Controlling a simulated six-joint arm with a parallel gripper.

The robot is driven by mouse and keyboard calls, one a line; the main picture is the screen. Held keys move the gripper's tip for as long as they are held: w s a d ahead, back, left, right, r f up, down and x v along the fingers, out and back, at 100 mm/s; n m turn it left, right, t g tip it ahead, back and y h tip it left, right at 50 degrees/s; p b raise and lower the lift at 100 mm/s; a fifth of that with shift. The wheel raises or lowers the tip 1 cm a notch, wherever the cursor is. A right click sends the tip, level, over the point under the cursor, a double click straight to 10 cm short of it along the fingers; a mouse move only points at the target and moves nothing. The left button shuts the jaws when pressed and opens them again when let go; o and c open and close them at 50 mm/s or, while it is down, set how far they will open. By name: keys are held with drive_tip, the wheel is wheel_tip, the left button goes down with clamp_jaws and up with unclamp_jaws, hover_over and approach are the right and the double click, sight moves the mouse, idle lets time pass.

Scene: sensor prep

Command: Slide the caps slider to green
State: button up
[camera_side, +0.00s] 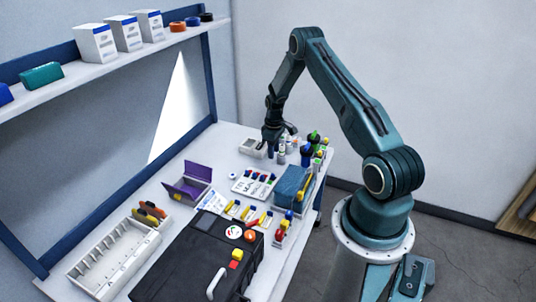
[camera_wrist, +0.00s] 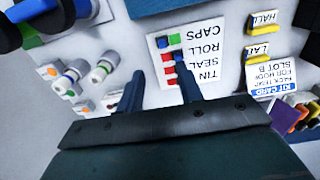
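The white slider panel (camera_wrist: 205,70) shows in the wrist view, its labels CAPS, ROLL, SEAL and TIN upside down. The other rows show red patches beside blue pieces. My gripper (camera_wrist: 160,82) is open and empty. Its right finger overlaps the lower rows in the picture; its left finger is off the panel's left side. In the side view the panel (camera_side: 243,186) lies on the bench, and my gripper (camera_side: 272,150) is above the bench behind it.
Vials (camera_wrist: 103,70) stand left of my fingers in the wrist view. A blue box (camera_side: 291,186) stands right of the panel in the side view. An open purple-lidded box (camera_side: 188,188) is left of it. A black case (camera_side: 205,262) lies in front.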

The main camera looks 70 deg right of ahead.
drive_tip(key=shift+r, duration=1.25)
drive_tip(key=a+r+t, duration=0.1)
drive_tip(key=a+r, duration=0.5)
drive_tip(key=r, duration=0.3)
drive_tip(key=w+a+r+h, duration=0.1)
drive_tip(key=a+r, duration=0.5)
drive_tip(key=r, duration=0.3)
drive_tip(key=a+r+t, duration=0.1)
drive_tip(key=a+r, duration=0.5)
drive_tip(key=r, duration=0.4)
drive_tip(key=s+a+r+t, duration=0.2)
drive_tip(key=s+a+r, duration=0.7)
drive_tip(key=a, duration=0.3)
drive_tip(key=s+a, duration=0.3)
drive_tip(key=s, duration=0.3)
drive_tip(key=s+a+t+y, duration=0.1)
drive_tip(key=s+a, duration=0.2)
drive_tip(key=s, duration=0.4)
drive_tip(key=shift+a+r+t, duration=0.2)
drive_tip(key=shift+a+t, duration=0.1)
drive_tip(key=shift+a, duration=0.1)
